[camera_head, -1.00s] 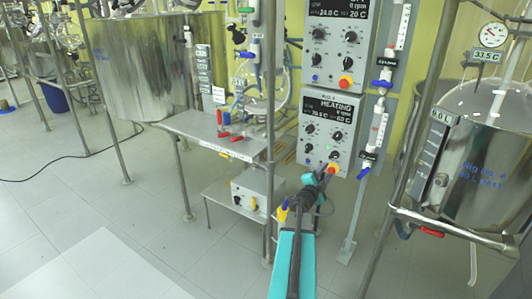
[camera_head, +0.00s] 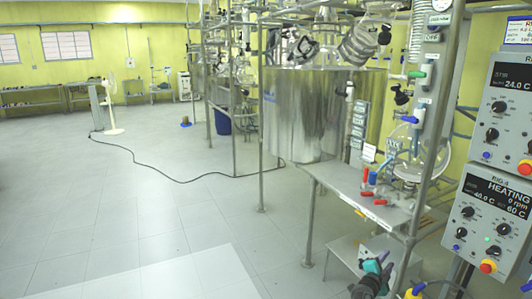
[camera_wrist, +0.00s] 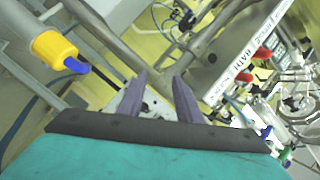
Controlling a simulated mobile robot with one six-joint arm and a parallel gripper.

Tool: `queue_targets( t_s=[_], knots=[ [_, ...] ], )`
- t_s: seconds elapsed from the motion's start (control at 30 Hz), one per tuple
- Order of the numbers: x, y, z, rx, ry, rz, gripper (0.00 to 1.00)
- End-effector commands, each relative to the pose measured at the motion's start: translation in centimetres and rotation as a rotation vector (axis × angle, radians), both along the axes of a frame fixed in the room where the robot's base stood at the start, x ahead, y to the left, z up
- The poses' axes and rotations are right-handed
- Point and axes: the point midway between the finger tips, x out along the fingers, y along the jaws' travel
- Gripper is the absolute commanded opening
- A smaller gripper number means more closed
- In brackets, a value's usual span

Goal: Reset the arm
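My arm's end shows at the bottom edge of the head view, where my gripper (camera_head: 374,272) is small and partly cut off. In the wrist view my gripper (camera_wrist: 160,88) has two grey-purple fingers standing apart with nothing between them. It is in front of a metal frame with a shelf. The head view shows the control panel marked HEATING (camera_head: 488,222) at the right, reading 60 C. A yellow knob with a blue lever (camera_wrist: 57,48) is at the upper left of the wrist view.
A steel bench (camera_head: 335,180) with red and blue valves stands right of centre, beside a large steel vessel (camera_head: 310,115). Metal posts and glassware crowd the right. A black cable (camera_head: 160,170) crosses the floor. The floor (camera_head: 90,220) at the left is clear.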

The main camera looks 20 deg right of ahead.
Motion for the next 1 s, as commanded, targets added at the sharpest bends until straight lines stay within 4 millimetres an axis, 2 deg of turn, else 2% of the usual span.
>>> queue_targets(
  t_s=[0.03,0.2,0.37,0.5,0.63,0.77,1.0],
  knots=[
    [1.6,2.1,-0.7,0.006,0.02,0.041,0.32],
    [6.1,8.7,-3.7,0.028,0.09,0.184,0.32],
    [9.5,15.4,-6.5,0.048,0.167,0.331,0.32],
    [11.7,21.5,-9.2,0.067,0.242,0.463,0.32],
    [12.9,27.3,-11.9,0.085,0.32,0.592,0.32],
    [13.4,33.2,-14.6,0.104,0.404,0.722,0.32],
    [11.9,43.9,-19.8,0.138,0.586,0.969,0.32]
  ],
)
